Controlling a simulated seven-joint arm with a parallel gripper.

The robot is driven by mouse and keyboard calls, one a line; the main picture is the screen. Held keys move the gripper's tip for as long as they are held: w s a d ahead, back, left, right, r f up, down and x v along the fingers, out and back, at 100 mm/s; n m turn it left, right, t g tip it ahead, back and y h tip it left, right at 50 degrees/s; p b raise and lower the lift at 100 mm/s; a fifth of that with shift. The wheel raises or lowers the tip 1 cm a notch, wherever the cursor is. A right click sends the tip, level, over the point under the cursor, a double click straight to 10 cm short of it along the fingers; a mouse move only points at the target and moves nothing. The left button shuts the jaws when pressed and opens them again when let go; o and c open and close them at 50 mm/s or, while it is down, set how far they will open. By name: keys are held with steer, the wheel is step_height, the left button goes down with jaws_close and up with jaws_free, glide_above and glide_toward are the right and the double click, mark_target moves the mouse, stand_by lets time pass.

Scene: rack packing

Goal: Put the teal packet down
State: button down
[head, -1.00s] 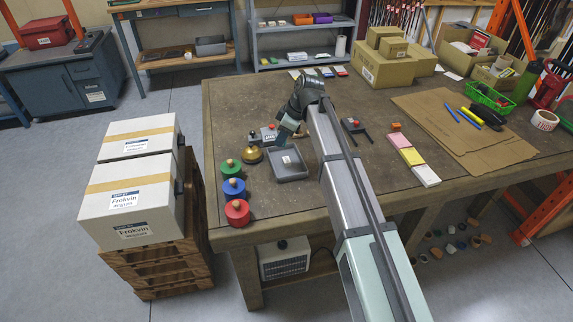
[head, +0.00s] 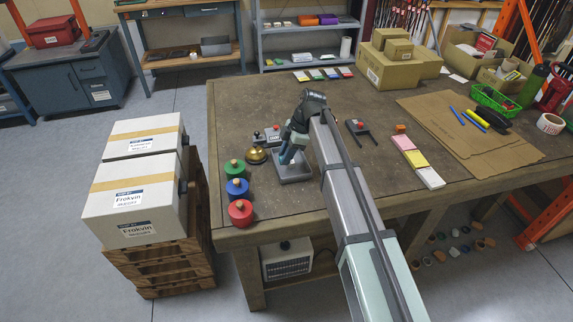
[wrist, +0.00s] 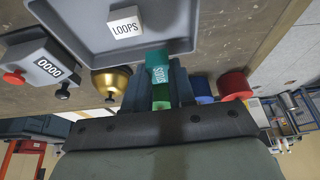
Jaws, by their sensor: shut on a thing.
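My gripper (wrist: 160,88) is shut on the teal packet (wrist: 158,66), which shows between the fingers in the wrist view with part of its lettering readable. The packet's end overlaps the near edge of a grey tray (wrist: 85,42) in that view; I cannot tell whether it touches the tray. A white packet marked LOOPS (wrist: 124,22) lies in the tray. In the head view, my gripper (head: 285,160) is low over the tray (head: 298,179), and the teal packet is hard to make out there.
Green (head: 234,168), blue (head: 237,188) and red (head: 240,212) round pots stand left of the tray. A brass bell (head: 255,156) and a counter box (wrist: 38,68) are close by. Pink, yellow and white blocks (head: 417,160) lie to the right.

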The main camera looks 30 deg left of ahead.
mark_target(286, 172)
steer(key=shift+f, duration=2.3)
steer(key=shift+f, duration=0.1)
steer(key=c, duration=0.9)
jaws_free()
steer(key=shift+c, duration=0.2)
steer(key=v, duration=1.2)
